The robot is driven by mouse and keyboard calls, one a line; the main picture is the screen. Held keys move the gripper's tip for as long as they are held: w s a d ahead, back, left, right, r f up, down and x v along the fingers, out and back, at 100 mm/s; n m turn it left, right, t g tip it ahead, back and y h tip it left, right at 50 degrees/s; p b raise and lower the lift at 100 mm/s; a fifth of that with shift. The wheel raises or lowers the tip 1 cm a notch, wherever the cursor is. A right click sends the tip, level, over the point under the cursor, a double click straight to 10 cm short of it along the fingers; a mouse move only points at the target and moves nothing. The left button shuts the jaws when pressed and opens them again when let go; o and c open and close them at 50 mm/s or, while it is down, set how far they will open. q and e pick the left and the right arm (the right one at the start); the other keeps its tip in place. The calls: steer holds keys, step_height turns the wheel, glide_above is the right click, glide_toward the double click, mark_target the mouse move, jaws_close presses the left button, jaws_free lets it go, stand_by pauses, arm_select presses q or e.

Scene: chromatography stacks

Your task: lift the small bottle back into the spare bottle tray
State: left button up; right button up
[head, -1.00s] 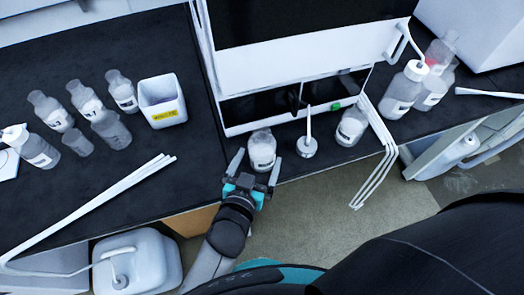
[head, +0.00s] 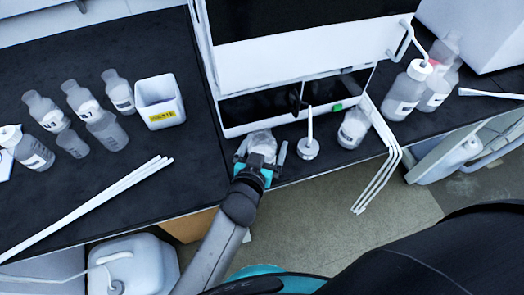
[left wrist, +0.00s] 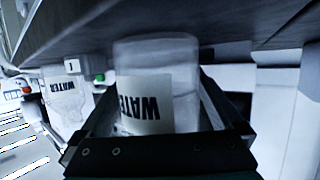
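A clear bottle with a white label (head: 262,140) stands at the bench edge in front of the white instrument. In the left wrist view, this bottle (left wrist: 158,85) shows upside down with a WATER label. My left gripper (head: 261,152) is open, with one finger on each side of this bottle and gaps beside it. The gripper hides the bottle's lower part in the head view. A smaller bottle (head: 73,144) stands among several bottles on the left bench. I cannot tell which bottle the task means, and I cannot make out a spare bottle tray. My right gripper is not in view.
A stirrer-like upright rod on a round base (head: 308,148) and another labelled bottle (head: 353,129) stand right of the gripper. White tubes hang over the bench edge. A white square container (head: 160,98) stands left. Long white rods (head: 95,205) lie on the open bench.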

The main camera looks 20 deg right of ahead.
arm_select(q)
steer(key=c, duration=1.5)
steer(key=shift+o, duration=0.2)
steer(key=shift+r, duration=0.15)
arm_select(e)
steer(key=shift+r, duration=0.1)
